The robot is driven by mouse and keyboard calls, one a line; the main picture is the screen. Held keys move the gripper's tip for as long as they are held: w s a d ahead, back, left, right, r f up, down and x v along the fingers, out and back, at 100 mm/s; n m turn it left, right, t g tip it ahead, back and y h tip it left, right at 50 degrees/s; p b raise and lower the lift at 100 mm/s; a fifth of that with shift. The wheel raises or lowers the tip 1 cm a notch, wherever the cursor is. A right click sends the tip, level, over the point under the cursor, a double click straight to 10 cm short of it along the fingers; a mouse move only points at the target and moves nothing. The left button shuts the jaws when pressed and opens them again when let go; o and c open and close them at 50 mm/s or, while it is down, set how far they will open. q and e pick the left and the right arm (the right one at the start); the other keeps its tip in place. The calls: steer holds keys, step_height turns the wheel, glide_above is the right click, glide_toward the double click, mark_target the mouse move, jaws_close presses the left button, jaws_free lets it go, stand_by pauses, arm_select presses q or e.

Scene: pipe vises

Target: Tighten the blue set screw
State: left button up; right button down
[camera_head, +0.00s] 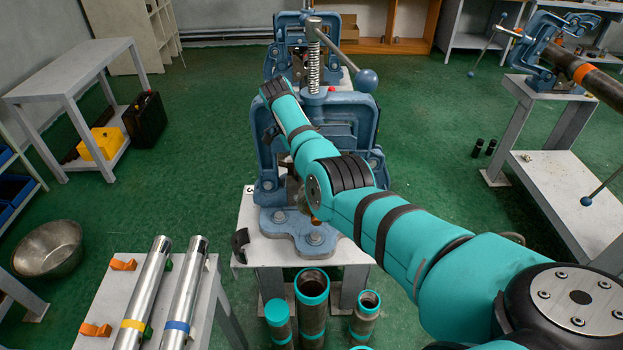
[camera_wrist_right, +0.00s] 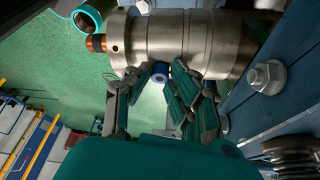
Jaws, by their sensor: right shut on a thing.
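The blue set screw (camera_wrist_right: 160,74) shows in the right wrist view, on the near side of a steel cylindrical fitting (camera_wrist_right: 185,42). My right gripper (camera_wrist_right: 159,85) has a fingertip on each side of the screw and is shut on it. In the head view my right arm comes in from the right and reaches into the blue vise (camera_head: 268,178). My arm and the vise hide the right gripper, the screw and the fitting there. My left gripper is in neither view.
A blue vise frame with a large bolt (camera_wrist_right: 267,77) stands close to the right of my gripper. Two steel tubes (camera_head: 186,292) lie on a bench at left.

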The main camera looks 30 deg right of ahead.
steer(key=shift+w+d+r+m+b, duration=0.15)
steer(key=shift+d+r+m+b, duration=0.05)
steer(key=shift+m+b, duration=0.45)
steer(key=shift+r, duration=0.1)
steer(key=c, duration=1.2)
jaws_free()
step_height(320, 180, up, 10)
